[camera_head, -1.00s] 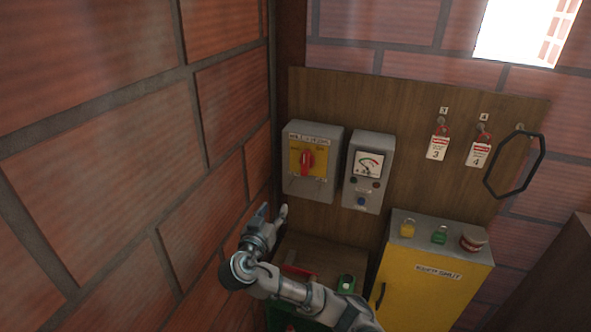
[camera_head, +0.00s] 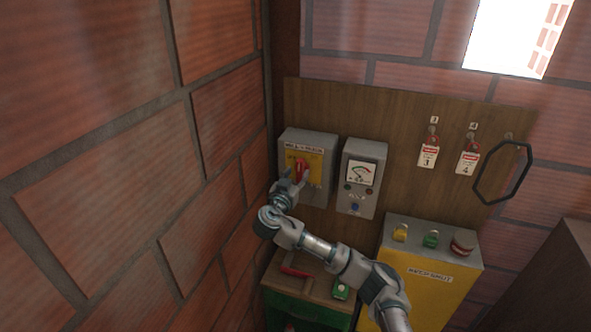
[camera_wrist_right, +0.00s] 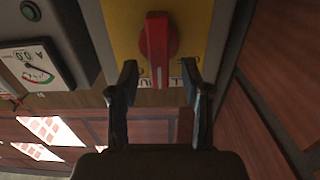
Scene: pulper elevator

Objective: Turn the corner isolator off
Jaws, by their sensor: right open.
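The corner isolator (camera_head: 318,145) is a grey box with a yellow plate and a red rotary handle (camera_head: 301,168), mounted on the wooden board near the brick corner. In the right wrist view the red handle (camera_wrist_right: 158,38) points along the picture's vertical on the yellow plate (camera_wrist_right: 190,22). My right gripper (camera_head: 291,181) is in front of the lower part of the isolator. In the right wrist view its two fingers (camera_wrist_right: 158,82) are spread, with the handle just beyond and between their tips, apart from them. The plate's lettering is partly hidden. My left gripper is not in view.
A grey meter box (camera_head: 361,178) hangs right of the isolator. Tags (camera_head: 429,153) and a black hexagonal ring (camera_head: 503,171) hang farther right. The brick wall (camera_head: 100,180) is close on the left.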

